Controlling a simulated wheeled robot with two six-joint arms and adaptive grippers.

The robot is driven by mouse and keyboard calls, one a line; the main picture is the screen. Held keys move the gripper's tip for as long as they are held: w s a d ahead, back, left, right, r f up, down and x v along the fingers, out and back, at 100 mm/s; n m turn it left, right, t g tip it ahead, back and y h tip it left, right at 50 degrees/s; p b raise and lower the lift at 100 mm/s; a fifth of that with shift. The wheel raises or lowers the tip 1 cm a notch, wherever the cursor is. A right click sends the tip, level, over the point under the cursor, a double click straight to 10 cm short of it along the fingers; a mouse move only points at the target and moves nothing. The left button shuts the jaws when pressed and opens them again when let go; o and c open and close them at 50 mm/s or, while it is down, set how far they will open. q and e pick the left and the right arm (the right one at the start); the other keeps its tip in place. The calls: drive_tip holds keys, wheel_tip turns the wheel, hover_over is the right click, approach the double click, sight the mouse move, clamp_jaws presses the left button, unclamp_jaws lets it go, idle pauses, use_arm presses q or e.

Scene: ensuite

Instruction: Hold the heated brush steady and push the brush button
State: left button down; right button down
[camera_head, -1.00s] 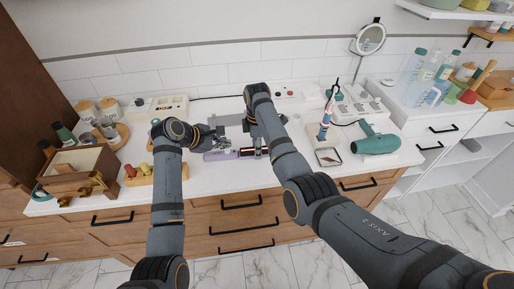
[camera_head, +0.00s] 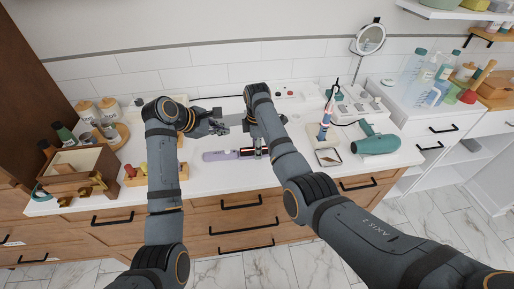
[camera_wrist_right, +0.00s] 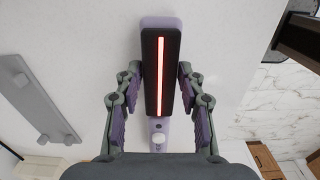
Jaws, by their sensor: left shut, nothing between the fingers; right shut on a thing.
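The heated brush (camera_head: 222,156) lies on the white counter, its lavender handle toward the left and its dark head toward the right. In the right wrist view, the brush (camera_wrist_right: 160,80) has a black face with a glowing red strip, and a round white button (camera_wrist_right: 158,138) shows on the lavender handle below it.
A grey bar (camera_wrist_right: 36,98) lies beside the brush. The counter's front edge is close.

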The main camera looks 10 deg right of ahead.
drive_tip(key=c, duration=0.7)
unclamp_jaws()
